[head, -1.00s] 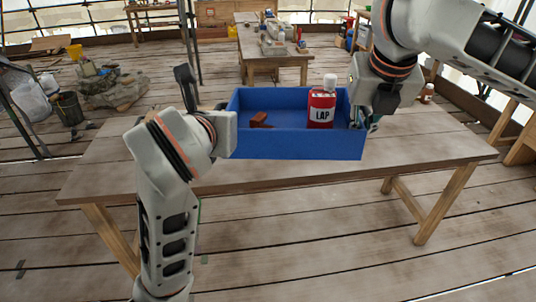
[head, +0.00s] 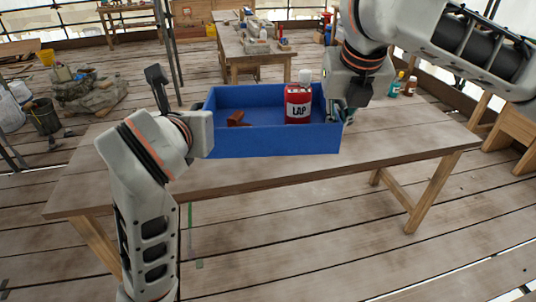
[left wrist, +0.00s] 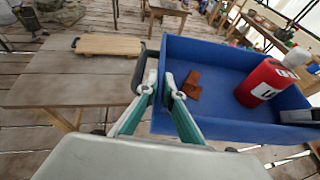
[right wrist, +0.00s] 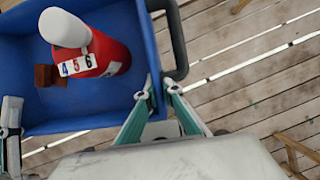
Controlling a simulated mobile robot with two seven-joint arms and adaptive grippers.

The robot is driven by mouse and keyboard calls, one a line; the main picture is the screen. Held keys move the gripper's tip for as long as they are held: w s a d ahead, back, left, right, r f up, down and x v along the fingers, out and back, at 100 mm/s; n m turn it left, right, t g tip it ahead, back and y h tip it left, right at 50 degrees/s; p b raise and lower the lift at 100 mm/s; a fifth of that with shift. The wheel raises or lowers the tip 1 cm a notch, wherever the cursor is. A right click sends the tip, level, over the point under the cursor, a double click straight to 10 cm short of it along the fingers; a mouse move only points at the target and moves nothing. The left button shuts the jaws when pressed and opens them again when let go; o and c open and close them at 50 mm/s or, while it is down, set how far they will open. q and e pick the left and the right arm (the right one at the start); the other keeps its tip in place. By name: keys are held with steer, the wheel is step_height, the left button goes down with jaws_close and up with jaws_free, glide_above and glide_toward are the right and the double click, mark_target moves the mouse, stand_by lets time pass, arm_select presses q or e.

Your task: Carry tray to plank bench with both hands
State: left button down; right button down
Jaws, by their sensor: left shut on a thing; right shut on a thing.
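The blue tray (head: 270,143) is over the long wooden bench (head: 400,160) in the head view; I cannot tell whether it touches the top. A red LAP bottle with a white cap (head: 298,104) stands in it, and a brown block (head: 236,118) lies to the left. My left gripper (left wrist: 164,92) is shut on the tray's wall beside a dark handle (left wrist: 138,70). My right gripper (right wrist: 158,92) is shut on the opposite wall beside the other handle (right wrist: 178,40). In the head view, the left fingertips are hidden.
A wooden board with dark handles (left wrist: 110,45) lies on the bench top in the left wrist view. Small bottles (head: 410,87) stand behind my right arm. A farther bench (head: 250,45) holds clutter. Sacks and a bucket (head: 43,115) are at the left. Bare bench top shows right of the tray.

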arm_select(q)
steer(key=shift+d+f, duration=0.1)
steer(key=shift+d, duration=0.1)
arm_select(e)
steer(key=shift+w+d+r, duration=0.1)
steer(key=shift+w+d, duration=0.1)
steer(key=shift+d, duration=0.05)
